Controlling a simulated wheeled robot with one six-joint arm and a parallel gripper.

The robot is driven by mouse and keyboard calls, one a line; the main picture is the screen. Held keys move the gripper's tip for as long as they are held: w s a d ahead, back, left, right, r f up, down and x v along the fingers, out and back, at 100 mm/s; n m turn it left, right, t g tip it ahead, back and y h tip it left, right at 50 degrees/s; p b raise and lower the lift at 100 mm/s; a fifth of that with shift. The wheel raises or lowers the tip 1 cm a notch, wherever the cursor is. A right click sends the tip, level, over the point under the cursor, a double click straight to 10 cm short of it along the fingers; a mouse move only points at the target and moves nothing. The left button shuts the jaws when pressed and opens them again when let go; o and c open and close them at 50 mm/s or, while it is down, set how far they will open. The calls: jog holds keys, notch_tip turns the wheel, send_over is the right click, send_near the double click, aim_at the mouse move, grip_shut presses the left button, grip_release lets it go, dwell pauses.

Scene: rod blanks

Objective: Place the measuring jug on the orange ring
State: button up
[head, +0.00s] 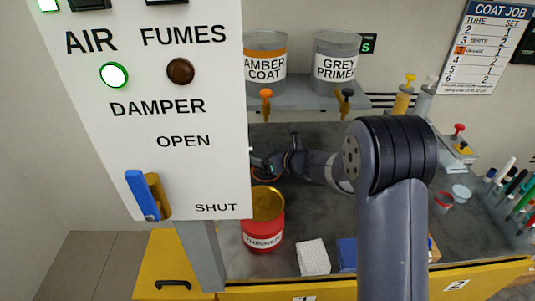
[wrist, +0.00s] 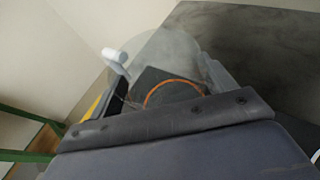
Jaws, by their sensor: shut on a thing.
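My gripper (head: 264,163) reaches over the grey bench, close to the right edge of the white panel. In the wrist view its fingers (wrist: 165,88) are apart, with a clear, see-through vessel (wrist: 180,48) between them, which I take to be the measuring jug. My gripper is shut on it. A pale grey knob-like part (wrist: 115,57) shows at its left. The orange ring (wrist: 160,86) shows as an arc through or below the jug. In the head view a small part of the ring (head: 268,180) shows under the gripper. I cannot tell whether the jug touches the bench.
The panel (head: 190,130) with the damper lever hides the bench at left. A red thinner can (head: 263,232) stands in front of my gripper. A white block (head: 313,257) and a blue one (head: 347,254) lie near the front edge. Coat tanks (head: 265,60) hang behind.

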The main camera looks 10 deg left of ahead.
jog(key=shift+f, duration=0.1)
jog(key=shift+f+b, duration=0.1)
jog(key=shift+b, duration=0.2)
jog(key=o, duration=1)
jog(key=shift+r+p, duration=0.3)
jog(key=shift+p, duration=0.05)
jog(key=v, duration=1.2)
jog(key=shift+b, duration=0.3)
